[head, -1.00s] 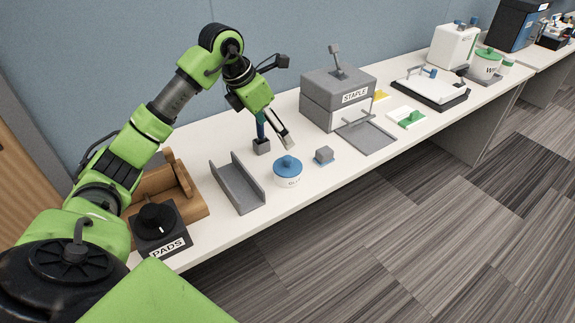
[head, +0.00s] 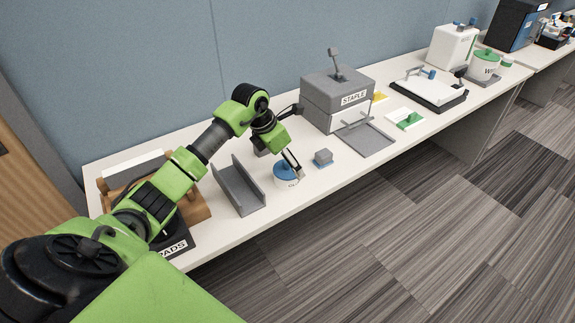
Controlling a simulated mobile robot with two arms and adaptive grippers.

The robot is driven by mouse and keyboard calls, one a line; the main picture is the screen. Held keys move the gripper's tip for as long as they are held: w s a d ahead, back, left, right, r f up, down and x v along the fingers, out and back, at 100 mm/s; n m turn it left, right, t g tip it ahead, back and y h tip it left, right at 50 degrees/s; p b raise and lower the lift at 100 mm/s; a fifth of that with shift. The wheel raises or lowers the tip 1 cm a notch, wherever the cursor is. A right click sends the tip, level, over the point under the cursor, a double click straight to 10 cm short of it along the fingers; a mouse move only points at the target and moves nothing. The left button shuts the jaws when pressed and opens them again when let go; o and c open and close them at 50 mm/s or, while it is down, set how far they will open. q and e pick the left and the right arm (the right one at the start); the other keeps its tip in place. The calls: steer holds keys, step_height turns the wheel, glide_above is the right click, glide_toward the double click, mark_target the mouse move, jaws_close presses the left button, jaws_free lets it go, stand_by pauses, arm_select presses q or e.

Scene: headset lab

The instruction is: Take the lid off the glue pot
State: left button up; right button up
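The glue pot (head: 287,183) is a small round white pot near the front edge of the bench, its printed label partly hidden. Its blue lid (head: 280,170) sits on top. My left gripper (head: 294,170) points down over the right side of the lid, its fingertips at or just above the lid and covering the knob. I cannot tell whether the fingers touch the knob or how far apart they are. My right gripper is not in view.
A grey channel-shaped holder (head: 237,190) stands left of the pot. A small grey block (head: 323,157) on a blue base sits close to its right. The grey STAPLE box (head: 338,95) stands behind to the right. A PADS box (head: 175,247) is at the left.

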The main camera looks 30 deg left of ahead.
arm_select(q)
steer(key=shift+w+f, duration=0.1)
steer(key=shift+f, duration=0.15)
jaws_close()
stand_by(0.3)
